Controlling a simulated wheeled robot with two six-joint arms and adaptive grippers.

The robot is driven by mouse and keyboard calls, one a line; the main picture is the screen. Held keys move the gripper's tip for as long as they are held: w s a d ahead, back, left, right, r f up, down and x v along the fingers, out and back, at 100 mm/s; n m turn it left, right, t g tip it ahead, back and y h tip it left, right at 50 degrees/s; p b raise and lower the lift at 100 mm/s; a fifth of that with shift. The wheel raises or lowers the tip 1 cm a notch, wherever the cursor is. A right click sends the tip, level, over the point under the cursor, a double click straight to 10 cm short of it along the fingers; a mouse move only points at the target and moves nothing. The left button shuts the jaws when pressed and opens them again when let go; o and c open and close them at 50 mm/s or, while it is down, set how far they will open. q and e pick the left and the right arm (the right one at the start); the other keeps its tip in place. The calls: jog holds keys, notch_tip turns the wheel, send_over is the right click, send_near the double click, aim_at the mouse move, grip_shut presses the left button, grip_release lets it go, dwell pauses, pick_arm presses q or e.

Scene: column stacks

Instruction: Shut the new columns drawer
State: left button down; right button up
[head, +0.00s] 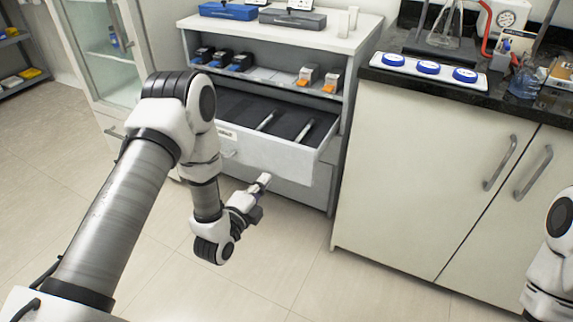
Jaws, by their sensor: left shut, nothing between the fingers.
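The open drawer (283,156) is pulled out of the white cabinet below its shelf. It has a dark lining, a small label (227,134) too small to read in full, and two slim pale columns (306,130) lying inside. My left gripper (265,178) is shut and empty, in front of the drawer's front panel and near its lower edge. I cannot tell whether it touches the panel. My left forearm hides the drawer's left end. My right arm (556,262) shows only in part at the right edge; its gripper is out of view.
Above the drawer, a shelf holds dark and blue items (221,58) and orange-and-white items (307,76). A glass-door cabinet (105,50) stands left. Floor in front is clear.

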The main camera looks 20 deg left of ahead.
aim_at(290, 148)
pick_arm(q)
jog(key=w, duration=0.4)
jog(key=w+b, duration=0.1)
jog(key=w, duration=0.3)
jog(key=w+d, duration=0.1)
jog(key=w, duration=0.4)
jog(key=shift+b, duration=0.4)
pick_arm(e)
jog(key=shift+f, duration=0.95)
pick_arm(q)
jog(key=shift+f, duration=0.1)
